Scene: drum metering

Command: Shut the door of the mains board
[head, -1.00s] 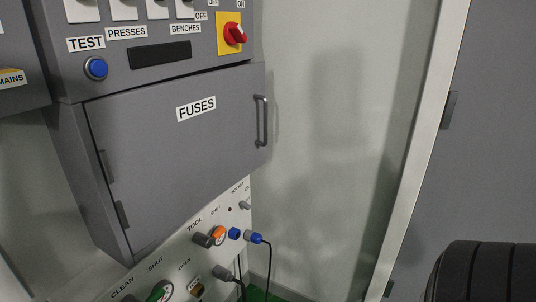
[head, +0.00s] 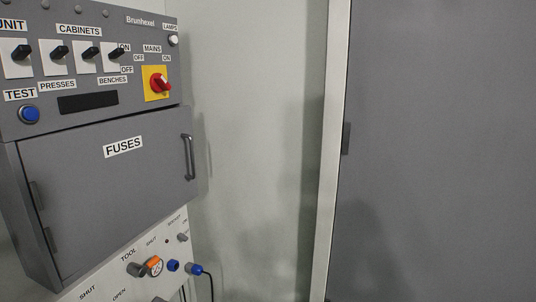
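The mains board (head: 130,22) is a grey panel at the upper left of the head view. Below its switches is a grey door (head: 110,195) labelled FUSES. Neither of my grippers is in view, and nothing touches the door.
On the board are a red rotary switch (head: 160,84) on a yellow plate, several black toggles and a blue TEST button (head: 29,114). A white panel (head: 110,272) with a plugged cable is below. A pale wall and a large grey door (head: 440,150) are to the right.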

